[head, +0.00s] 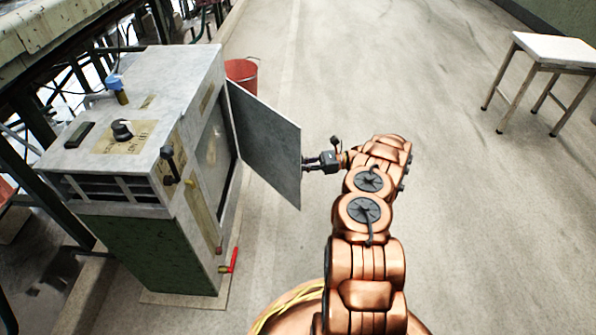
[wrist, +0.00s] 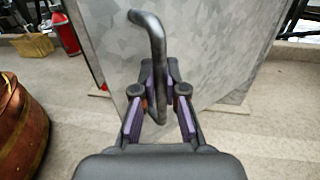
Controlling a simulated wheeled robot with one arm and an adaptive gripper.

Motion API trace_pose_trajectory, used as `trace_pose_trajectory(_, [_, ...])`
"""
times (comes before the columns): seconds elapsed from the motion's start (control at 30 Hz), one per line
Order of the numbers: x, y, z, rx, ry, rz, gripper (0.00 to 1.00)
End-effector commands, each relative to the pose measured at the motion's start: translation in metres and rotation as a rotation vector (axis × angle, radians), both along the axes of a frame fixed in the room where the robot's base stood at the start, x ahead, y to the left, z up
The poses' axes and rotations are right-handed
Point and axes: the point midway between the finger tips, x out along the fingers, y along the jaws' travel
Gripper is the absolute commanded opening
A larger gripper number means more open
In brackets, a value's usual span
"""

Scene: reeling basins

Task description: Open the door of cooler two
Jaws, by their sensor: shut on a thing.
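The cooler (head: 150,150) is a grey metal box at the left in the head view. Its door (head: 265,140) is swung out from the front and stands wide open, with the dark inside edge showing. My gripper (head: 312,162) is at the free edge of the door, on its outer side. In the wrist view the door (wrist: 210,40) fills the upper middle, and a dark bent bar handle (wrist: 150,35) stands out from it. My gripper (wrist: 160,105) has its fingers closed around the lower part of that handle. No number on the cooler is readable.
A red bucket (head: 242,72) stands behind the door. A small white-topped table (head: 555,50) is at the upper right. A red-handled valve (head: 232,262) sticks out low on the cooler. The floor right of the door is clear.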

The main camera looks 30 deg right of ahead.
Motion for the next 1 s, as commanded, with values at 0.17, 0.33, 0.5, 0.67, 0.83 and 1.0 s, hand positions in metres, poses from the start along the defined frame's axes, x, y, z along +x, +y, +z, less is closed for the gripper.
trace_pose_trajectory(0.17, [-0.0015,-0.0033,-0.0011,0.001,0.004,-0.001,0.0])
trace_pose_trajectory(0.33, [-0.0017,-0.0034,-0.0009,0.002,0.004,-0.001,0.0])
trace_pose_trajectory(0.5, [-0.0017,-0.0034,-0.0008,0.003,0.003,-0.002,0.18])
trace_pose_trajectory(0.67, [-0.0007,-0.0023,-0.0004,0.002,0.001,0.0,0.35])
trace_pose_trajectory(0.83, [-0.0002,-0.0018,-0.0002,0.002,0.001,0.001,0.37])
trace_pose_trajectory(1.0, [-0.0002,-0.0021,-0.0001,0.001,0.0,0.0,0.37])
